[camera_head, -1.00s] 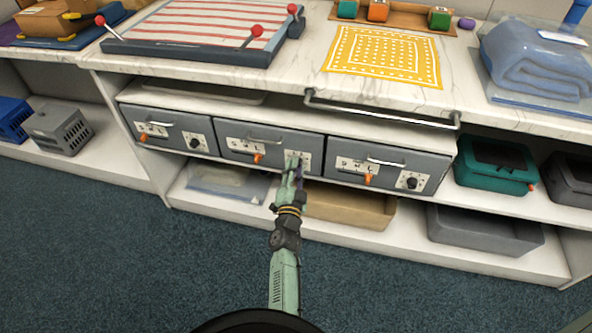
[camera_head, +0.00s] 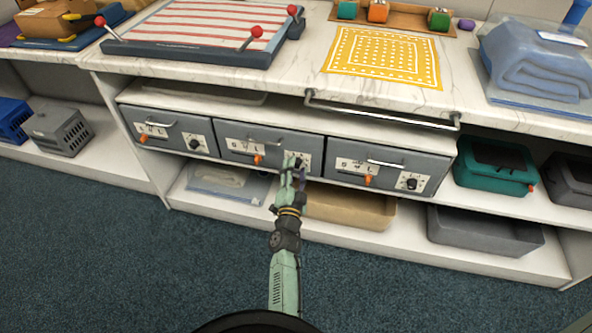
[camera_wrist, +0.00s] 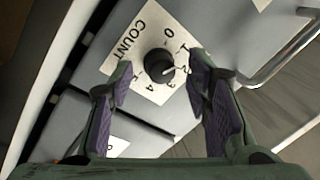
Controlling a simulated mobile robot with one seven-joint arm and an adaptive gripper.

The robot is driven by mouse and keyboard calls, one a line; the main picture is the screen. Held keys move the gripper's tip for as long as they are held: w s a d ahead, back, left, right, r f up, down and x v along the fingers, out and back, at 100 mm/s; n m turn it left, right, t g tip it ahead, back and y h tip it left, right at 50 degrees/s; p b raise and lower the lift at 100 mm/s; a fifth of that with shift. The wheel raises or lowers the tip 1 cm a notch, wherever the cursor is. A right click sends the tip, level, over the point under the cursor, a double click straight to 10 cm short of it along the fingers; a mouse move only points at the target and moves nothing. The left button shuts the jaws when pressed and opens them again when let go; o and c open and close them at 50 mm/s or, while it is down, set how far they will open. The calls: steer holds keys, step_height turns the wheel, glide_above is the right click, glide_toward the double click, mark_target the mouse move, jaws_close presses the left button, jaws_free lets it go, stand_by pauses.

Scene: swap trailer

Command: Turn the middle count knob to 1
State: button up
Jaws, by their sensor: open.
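The middle drawer (camera_head: 255,137) is grey, with a black count knob (camera_wrist: 158,62) on a white plate at its right side. The knob's pale mark points to around 2 or 3; I cannot tell which exactly. My gripper (camera_wrist: 162,76) is open and empty. Its purple-padded fingers lie on either side of the knob in the wrist view, and no contact shows. In the head view my gripper (camera_head: 293,168) is in front of the plate and partly hides it.
Similar drawers stand to the left (camera_head: 170,131) and right (camera_head: 385,165), each with an orange lever and a black knob. A silver rail (camera_head: 380,115) runs along the counter edge above. A tan bin (camera_head: 350,208) sits below.

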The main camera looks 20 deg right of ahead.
steer(key=v, duration=0.7)
steer(key=shift+s, duration=0.2)
steer(key=shift+a, duration=0.1)
